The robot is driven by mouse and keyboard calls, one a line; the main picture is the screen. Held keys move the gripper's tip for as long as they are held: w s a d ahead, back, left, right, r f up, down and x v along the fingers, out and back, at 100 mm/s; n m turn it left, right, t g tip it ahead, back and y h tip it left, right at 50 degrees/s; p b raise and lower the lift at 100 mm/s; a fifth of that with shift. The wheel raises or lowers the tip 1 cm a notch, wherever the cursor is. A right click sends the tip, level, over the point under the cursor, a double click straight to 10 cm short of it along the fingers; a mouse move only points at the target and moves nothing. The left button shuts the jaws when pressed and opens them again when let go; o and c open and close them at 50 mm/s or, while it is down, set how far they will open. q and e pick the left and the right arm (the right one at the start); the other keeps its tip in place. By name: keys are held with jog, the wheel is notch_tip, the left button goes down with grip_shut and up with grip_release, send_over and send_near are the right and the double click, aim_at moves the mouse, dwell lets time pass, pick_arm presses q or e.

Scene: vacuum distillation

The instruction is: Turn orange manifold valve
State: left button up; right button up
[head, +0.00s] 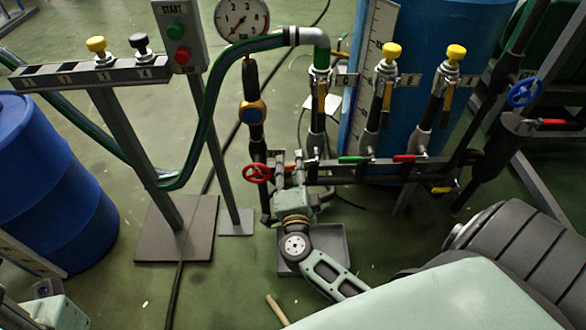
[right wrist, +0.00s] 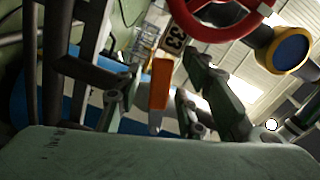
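An orange valve handle (right wrist: 160,82) hangs between the fingers of my right gripper in the right wrist view, with visible gaps on both sides. The right gripper is open, at the left end of the dark manifold pipe (head: 335,178). Green (head: 354,159) and red (head: 404,157) handles sit further right along the pipe. A pale green part of mine shows at the lower left of the head view; the left fingers cannot be made out.
A red handwheel (head: 257,173) is close left of the right gripper; it also shows in the right wrist view (right wrist: 220,28). A grey tray (head: 334,244) lies below. A start post (head: 215,160) and blue drum (head: 50,185) stand left.

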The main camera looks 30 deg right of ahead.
grip_shut()
dwell(0.4)
